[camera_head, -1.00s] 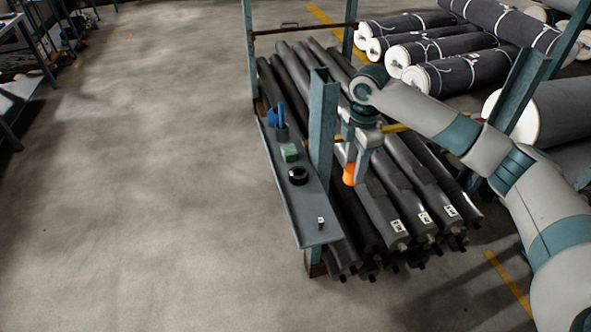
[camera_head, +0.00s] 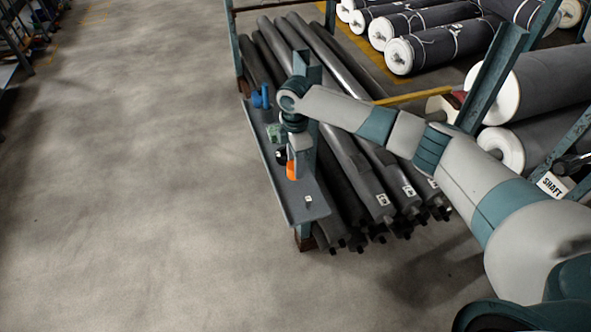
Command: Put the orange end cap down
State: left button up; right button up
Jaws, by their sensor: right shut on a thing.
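The orange end cap (camera_head: 291,171) is at the lower end of my right gripper (camera_head: 291,159), which is shut on it. The cap is over the narrow grey shelf (camera_head: 296,210), close to the front of the upright post. I cannot tell whether it touches the shelf. My right arm reaches in from the right, above the dark rolls. My left gripper is not in view.
On the shelf are blue items (camera_head: 261,97), a green block (camera_head: 274,131), a black ring (camera_head: 281,156) partly hidden by my gripper, and a small white item (camera_head: 308,199). Dark rolls (camera_head: 345,160) lie behind the shelf. The floor at left is clear.

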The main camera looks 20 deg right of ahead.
jog(key=shift+f+p, duration=0.45)
jog(key=shift+f, duration=0.2)
notch_tip(320, 180, down, 2)
jog(key=shift+p, duration=0.4)
jog(key=shift+f, duration=0.35)
jog(key=o, duration=0.9)
